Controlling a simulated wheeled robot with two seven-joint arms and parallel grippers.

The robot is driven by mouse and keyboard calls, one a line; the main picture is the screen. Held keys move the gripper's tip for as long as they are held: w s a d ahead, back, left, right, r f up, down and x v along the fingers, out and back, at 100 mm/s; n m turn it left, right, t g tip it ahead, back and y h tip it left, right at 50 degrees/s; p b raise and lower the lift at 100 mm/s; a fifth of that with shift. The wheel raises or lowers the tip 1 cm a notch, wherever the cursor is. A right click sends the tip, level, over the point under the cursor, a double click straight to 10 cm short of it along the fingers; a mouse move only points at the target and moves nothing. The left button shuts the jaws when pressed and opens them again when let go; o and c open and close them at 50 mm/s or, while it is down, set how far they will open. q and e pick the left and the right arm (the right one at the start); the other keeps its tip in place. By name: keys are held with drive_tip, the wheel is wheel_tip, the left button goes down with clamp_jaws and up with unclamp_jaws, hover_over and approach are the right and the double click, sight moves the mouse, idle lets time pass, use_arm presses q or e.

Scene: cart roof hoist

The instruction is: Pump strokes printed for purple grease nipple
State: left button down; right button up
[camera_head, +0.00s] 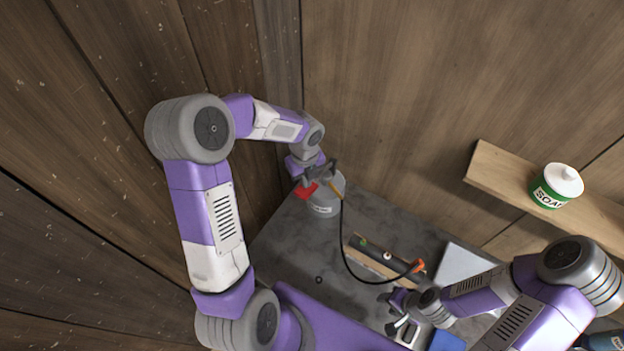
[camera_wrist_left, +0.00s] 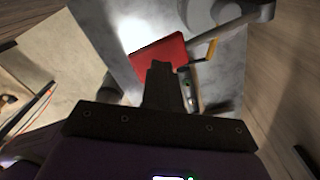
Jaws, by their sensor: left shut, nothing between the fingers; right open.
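A grey canister pump (camera_head: 325,207) with a label stands at the back left of the grey bench. A red lever end (camera_head: 305,191) sticks out at its top; this red piece (camera_wrist_left: 158,54) also shows in the left wrist view, just beyond my fingertips. My left gripper (camera_head: 320,174) is shut and empty, over the pump's top beside the red piece. I cannot tell whether they touch. A black hose (camera_head: 344,250) runs from the pump to an orange end piece (camera_head: 415,266). A dark strip (camera_head: 375,248) carries small green and white knobs. I cannot make out a purple nipple. My right gripper (camera_head: 393,308) is open near the front right.
A pale panel (camera_head: 462,263) lies at the bench's right side, and a blue item (camera_head: 447,341) sits at the front. A wooden shelf (camera_head: 500,178) holds a green and white soap jar (camera_head: 557,185). Wooden walls close in the left and back. The bench's left part is mostly clear.

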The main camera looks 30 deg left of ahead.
use_arm(q)
wheel_tip(320, 180, down, 9)
drive_tip(key=b, duration=0.7)
use_arm(e)
wheel_tip(320, 180, down, 6)
drive_tip(key=shift+f, duration=0.2)
use_arm(q)
wheel_tip(320, 180, up, 9)
drive_tip(key=p, duration=0.8)
drive_tip(key=shift+r+p, duration=0.1)
drive_tip(key=shift+p, duration=0.2)
use_arm(e)
wheel_tip(320, 180, up, 8)
use_arm(q)
drive_tip(key=shift+f, duration=0.25)
use_arm(e)
drive_tip(key=shift+f, duration=0.15)
